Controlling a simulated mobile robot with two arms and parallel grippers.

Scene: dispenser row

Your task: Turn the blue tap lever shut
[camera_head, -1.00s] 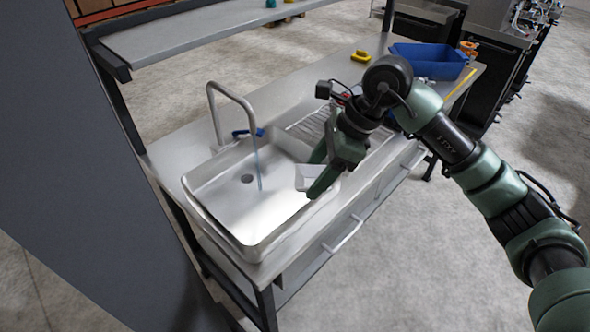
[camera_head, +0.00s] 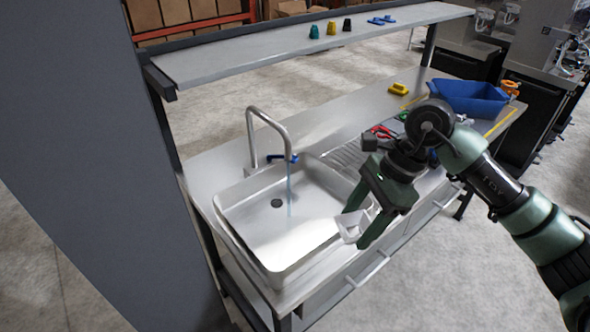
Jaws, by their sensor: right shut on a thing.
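A thin blue stream of water (camera_head: 289,196) falls from the spout into the sink. My right gripper (camera_head: 358,228) is shut on a small whitish, cup-like container (camera_head: 349,226). It holds it above the sink's front right rim, well apart from the lever and the tap. The fingers hide part of the container. My left gripper is out of view.
A ribbed drainboard (camera_head: 352,156) lies right of the sink, with a red-handled item (camera_head: 381,131) behind my arm. A blue bin (camera_head: 468,97) and a yellow object (camera_head: 398,89) stand farther right. A shelf (camera_head: 250,55) with small coloured items runs above the counter.

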